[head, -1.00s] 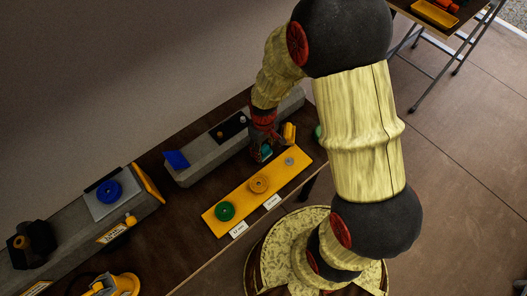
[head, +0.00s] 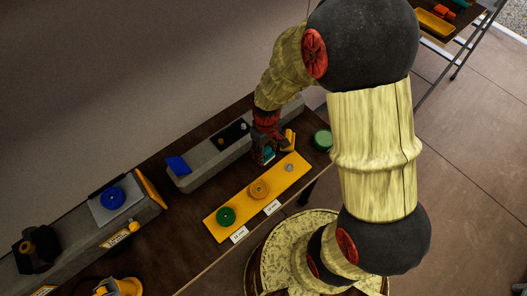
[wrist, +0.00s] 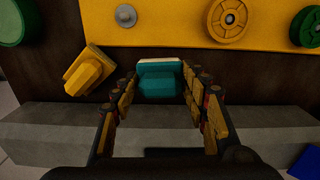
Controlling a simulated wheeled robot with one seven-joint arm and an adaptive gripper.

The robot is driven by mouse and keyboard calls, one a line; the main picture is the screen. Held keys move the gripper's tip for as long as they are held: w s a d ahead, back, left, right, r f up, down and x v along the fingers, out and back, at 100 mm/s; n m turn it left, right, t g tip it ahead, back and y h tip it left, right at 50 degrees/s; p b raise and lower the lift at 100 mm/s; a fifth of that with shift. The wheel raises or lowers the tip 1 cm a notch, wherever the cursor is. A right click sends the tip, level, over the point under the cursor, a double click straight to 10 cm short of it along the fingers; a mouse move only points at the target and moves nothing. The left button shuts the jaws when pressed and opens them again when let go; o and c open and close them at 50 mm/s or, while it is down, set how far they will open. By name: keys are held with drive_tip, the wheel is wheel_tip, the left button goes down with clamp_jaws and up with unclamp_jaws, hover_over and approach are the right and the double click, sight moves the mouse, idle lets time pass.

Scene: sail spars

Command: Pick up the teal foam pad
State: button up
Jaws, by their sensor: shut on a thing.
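The teal foam pad (wrist: 160,82) sits between the two fingers of my gripper (wrist: 160,92) in the wrist view, with a pale edge on its far side. The fingers close on it from the left and right. In the head view my gripper (head: 264,155) is over the dark table between the grey beam and the yellow board, with a bit of the teal pad (head: 268,152) showing. The fingers hide most of the pad there. I cannot tell whether the pad is clear of the table.
The yellow board (head: 238,205) with green and orange discs lies just in front. A yellow block (wrist: 90,71) stands close beside my gripper. The grey beam (head: 205,158) runs behind. A green round thing (head: 322,140) is at the table's right end.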

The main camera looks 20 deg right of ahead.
drive_tip(key=s+d+r+p, duration=0.3)
drive_tip(key=s+r, duration=0.5)
drive_tip(key=s, duration=0.4)
drive_tip(key=shift+s+d+r, duration=0.2)
drive_tip(key=shift+d, duration=0.1)
drive_tip(key=o, duration=0.6)
drive_tip(key=shift+c, duration=0.2)
drive_tip(key=c, duration=0.4)
